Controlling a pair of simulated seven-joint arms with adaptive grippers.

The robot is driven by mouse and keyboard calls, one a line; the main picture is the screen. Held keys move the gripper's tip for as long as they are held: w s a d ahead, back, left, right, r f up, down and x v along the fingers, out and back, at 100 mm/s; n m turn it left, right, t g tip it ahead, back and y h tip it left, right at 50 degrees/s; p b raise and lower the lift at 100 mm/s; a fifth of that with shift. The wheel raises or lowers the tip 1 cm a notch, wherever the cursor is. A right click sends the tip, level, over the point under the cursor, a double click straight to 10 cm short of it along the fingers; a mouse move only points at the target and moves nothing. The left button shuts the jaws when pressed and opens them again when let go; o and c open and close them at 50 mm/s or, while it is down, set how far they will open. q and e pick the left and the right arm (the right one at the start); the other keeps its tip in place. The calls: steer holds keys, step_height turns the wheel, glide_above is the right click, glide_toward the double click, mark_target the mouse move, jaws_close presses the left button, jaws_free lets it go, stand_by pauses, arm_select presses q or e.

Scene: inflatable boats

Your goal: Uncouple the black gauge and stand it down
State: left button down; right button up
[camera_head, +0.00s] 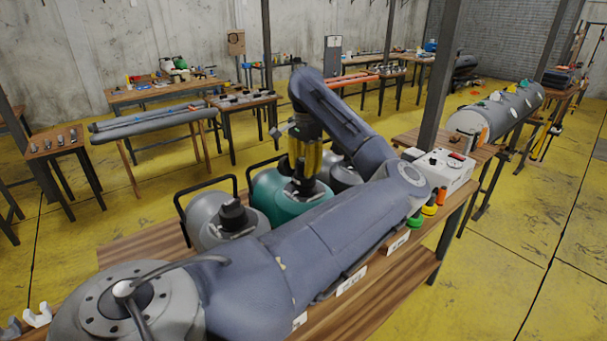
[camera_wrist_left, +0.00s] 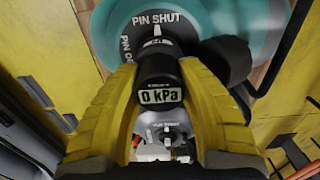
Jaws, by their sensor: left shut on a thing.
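The black gauge (camera_wrist_left: 160,95) shows in the left wrist view, its display reading 0 kPa. My left gripper (camera_wrist_left: 158,112) has its yellow fingers shut on it, one on each side. In the head view my left gripper (camera_head: 306,160) points down over the teal tank (camera_head: 268,192). Whether the gauge still touches its fitting is hidden. My right gripper is out of view.
A white box (camera_head: 447,168) and coloured caps (camera_head: 428,210) lie near the wooden bench's right end. My left arm crosses the front.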

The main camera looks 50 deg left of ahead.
arm_select(q)
steer(key=shift+r, duration=0.1)
stand_by(0.5)
steer(key=shift+r, duration=2.15)
